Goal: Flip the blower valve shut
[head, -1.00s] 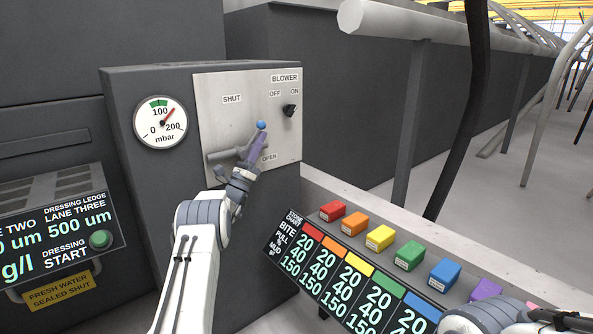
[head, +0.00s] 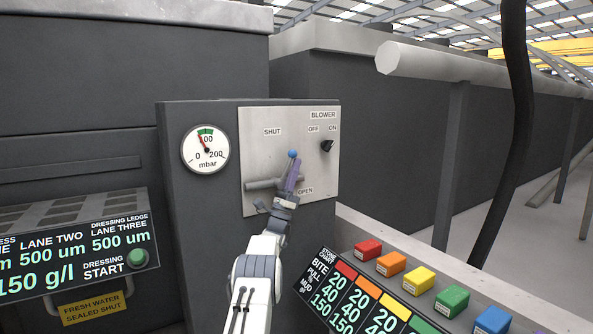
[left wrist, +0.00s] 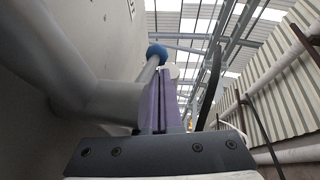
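The blower valve is a grey horizontal pipe (head: 262,184) on a steel panel, with a lever ending in a blue knob (head: 292,154). The knob stands up, between the SHUT label (head: 272,132) at upper left and the OPEN label (head: 306,191) at lower right. My left gripper (head: 291,177) has its purple fingers at the lever, just below the knob. In the left wrist view the fingers (left wrist: 161,103) are close together, with the lever and blue knob (left wrist: 157,50) just left of and beyond them. Touching cannot be told. My right gripper is out of view.
A pressure gauge (head: 205,149) has its needle near the green band. A black switch (head: 327,146) sits right of the valve. Coloured blocks (head: 420,281) line a ledge behind a sloped chart (head: 355,296). A green button (head: 138,258) is at left.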

